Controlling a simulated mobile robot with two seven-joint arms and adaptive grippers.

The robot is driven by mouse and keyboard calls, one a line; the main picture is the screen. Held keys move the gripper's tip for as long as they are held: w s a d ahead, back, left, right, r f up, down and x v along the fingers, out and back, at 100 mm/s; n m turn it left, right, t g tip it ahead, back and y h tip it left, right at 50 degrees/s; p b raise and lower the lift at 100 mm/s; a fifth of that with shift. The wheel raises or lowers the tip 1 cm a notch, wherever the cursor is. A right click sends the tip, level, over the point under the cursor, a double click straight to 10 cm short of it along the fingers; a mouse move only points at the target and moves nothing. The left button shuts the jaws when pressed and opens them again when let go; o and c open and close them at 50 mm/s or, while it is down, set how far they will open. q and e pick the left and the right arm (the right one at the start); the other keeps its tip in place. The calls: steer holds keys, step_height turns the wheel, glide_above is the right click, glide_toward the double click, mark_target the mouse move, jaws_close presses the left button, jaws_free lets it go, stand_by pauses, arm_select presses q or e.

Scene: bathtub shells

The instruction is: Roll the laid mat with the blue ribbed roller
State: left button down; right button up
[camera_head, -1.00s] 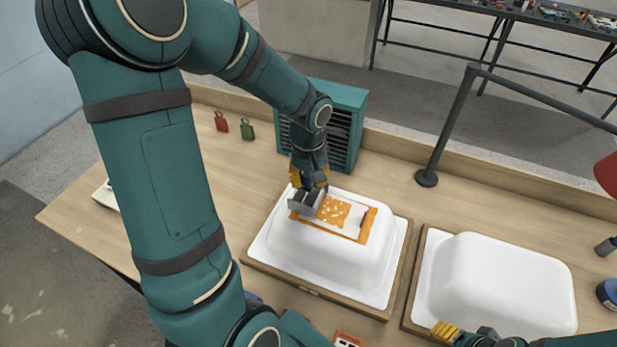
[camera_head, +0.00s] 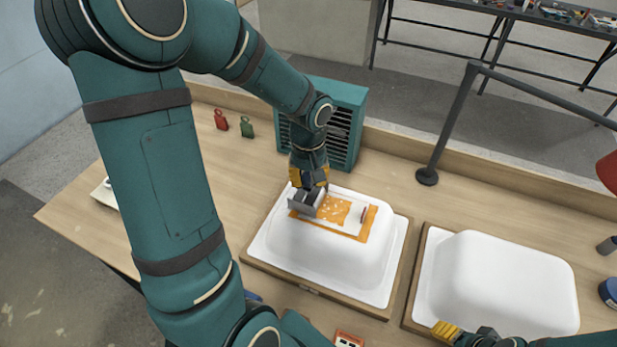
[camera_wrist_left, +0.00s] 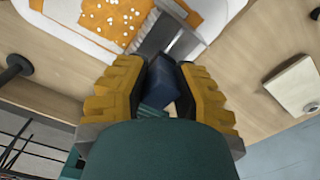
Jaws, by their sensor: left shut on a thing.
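My left gripper (camera_head: 311,187) points down over the left white tub shell (camera_head: 285,242). It is shut on a tool with a grey head (camera_head: 306,205). In the left wrist view a dark blue block (camera_wrist_left: 165,82) shows between the yellow fingers, beside the grey metal part (camera_wrist_left: 163,38). The head is at the left end of an orange patch with white flecks (camera_head: 333,211) on the shell's top; contact cannot be told. White matting (camera_head: 355,215) shows beside the orange. My right gripper (camera_head: 447,330) is at the bottom right, partly cut off.
A second white shell (camera_head: 510,280) stands to the right. A teal vented box (camera_head: 345,105) is behind, with red (camera_head: 220,121) and green (camera_head: 247,128) tags to its left. A dark post (camera_head: 440,140) rises behind the shells. Bare bench lies at left.

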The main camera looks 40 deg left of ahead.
arm_select(q)
steer(key=shift+d, duration=0.1)
arm_select(e)
steer(key=shift+f, duration=0.15)
arm_select(q)
steer(key=shift+w+d+f+b, duration=0.2)
steer(key=shift+d+b, duration=0.2)
steer(key=shift+d, duration=0.25)
arm_select(e)
steer(key=shift+f, duration=0.25)
arm_select(q)
steer(key=shift+w+d+b, duration=0.25)
steer(key=shift+d+b, duration=0.05)
steer(key=shift+d, duration=0.75)
arm_select(e)
steer(key=shift+f, duration=0.35)
arm_select(q)
steer(key=shift+d, duration=0.1)
